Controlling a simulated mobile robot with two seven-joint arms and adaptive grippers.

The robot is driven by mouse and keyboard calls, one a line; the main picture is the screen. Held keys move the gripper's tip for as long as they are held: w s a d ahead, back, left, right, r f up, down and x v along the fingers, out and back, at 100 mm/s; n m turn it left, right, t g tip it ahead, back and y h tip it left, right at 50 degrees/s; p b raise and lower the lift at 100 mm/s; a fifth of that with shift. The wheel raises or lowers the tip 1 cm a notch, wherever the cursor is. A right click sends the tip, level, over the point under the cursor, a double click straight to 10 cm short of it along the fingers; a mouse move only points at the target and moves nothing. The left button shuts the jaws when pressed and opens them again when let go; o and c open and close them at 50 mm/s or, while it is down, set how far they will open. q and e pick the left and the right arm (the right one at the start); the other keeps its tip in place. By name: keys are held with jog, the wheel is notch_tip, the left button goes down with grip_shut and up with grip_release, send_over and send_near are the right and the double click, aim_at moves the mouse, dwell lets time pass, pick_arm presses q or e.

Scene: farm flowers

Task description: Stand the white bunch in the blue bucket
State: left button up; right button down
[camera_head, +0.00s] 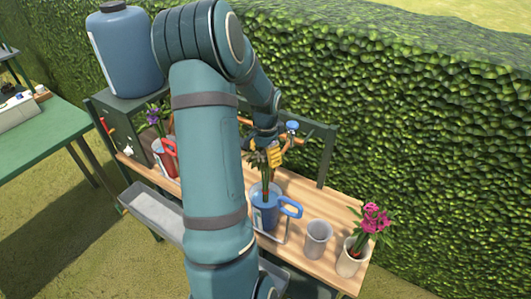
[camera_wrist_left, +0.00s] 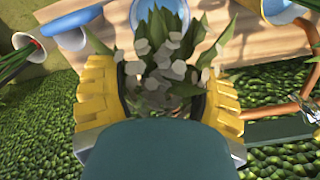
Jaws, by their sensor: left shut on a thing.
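My left gripper (camera_head: 270,157), with yellow fingers, is above the blue bucket, partly hidden by its own arm. It is shut on the white bunch; the pale flowers (camera_wrist_left: 155,65) and green leaves show between the yellow fingers in the left wrist view. In the head view the bunch's leaves (camera_head: 259,160) and reddish stems point down at the bucket's mouth. I cannot tell how deep the stem ends are. The blue bucket (camera_head: 264,217) stands upright on the wooden bench, handle to the right. My right gripper is not in view.
A grey cup (camera_head: 318,240) and a white pot (camera_head: 349,262) with pink flowers stand to the right on the bench (camera_head: 290,255). A red container (camera_head: 166,160) with purple flowers is at left. Orange pipework (camera_head: 295,141) and a hedge lie behind. A large blue jug (camera_head: 126,50) stands at upper left.

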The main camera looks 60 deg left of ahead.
pick_arm(q)
jog(key=shift+f+b, duration=0.95)
jog(key=shift+f, duration=0.7)
jog(key=o, duration=1.3)
notch_tip(320, 180, up, 12)
